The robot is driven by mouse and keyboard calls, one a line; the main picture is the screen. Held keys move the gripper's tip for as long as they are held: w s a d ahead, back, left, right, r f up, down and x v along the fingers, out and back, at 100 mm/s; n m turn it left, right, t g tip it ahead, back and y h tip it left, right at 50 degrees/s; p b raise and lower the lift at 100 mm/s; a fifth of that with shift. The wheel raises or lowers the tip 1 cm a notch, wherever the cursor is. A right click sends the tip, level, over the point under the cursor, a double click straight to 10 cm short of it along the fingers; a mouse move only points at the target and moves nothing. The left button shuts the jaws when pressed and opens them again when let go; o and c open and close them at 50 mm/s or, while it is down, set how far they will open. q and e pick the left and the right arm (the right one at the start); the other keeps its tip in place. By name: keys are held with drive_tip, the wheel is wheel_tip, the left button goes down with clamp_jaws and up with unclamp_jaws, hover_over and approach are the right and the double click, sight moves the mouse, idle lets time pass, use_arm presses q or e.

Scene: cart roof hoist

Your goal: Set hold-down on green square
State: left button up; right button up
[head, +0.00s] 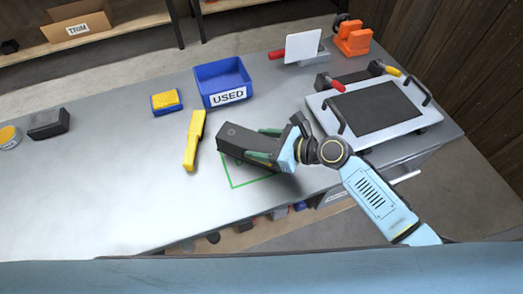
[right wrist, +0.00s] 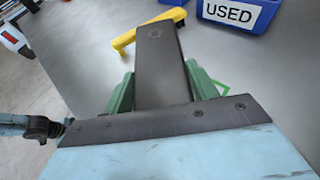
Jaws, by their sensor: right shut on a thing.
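The hold-down appears to be the long dark grey block (head: 240,142), held in my right gripper (head: 274,146). In the right wrist view the block (right wrist: 160,66) sticks out forward between the two green fingers (right wrist: 158,90), which are shut on it. The green square (head: 234,184) is a thin outline on the grey table; the block and fingers cover its far part. One corner of it also shows right of the fingers in the right wrist view (right wrist: 222,88). The block is over the square; I cannot tell whether it touches the table.
A yellow bar (head: 195,138) lies close left of the block. Behind stand the blue USED bin (head: 209,76) and a yellow-topped blue sponge or block (head: 166,102). A white plate fixture (head: 412,123) with a dark pad is at the right. The table's left middle is clear.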

drive_tip(key=shift+f+b, duration=0.45)
drive_tip(key=shift+f, duration=0.9)
drive_tip(key=shift+f, duration=0.1)
drive_tip(key=o, duration=1.1)
drive_tip(key=shift+d, duration=0.15)
drive_tip(key=p+v, duration=0.1)
drive_tip(key=v, duration=1.1)
drive_tip(key=shift+p, duration=0.4)
drive_tip(key=shift+a, duration=0.2)
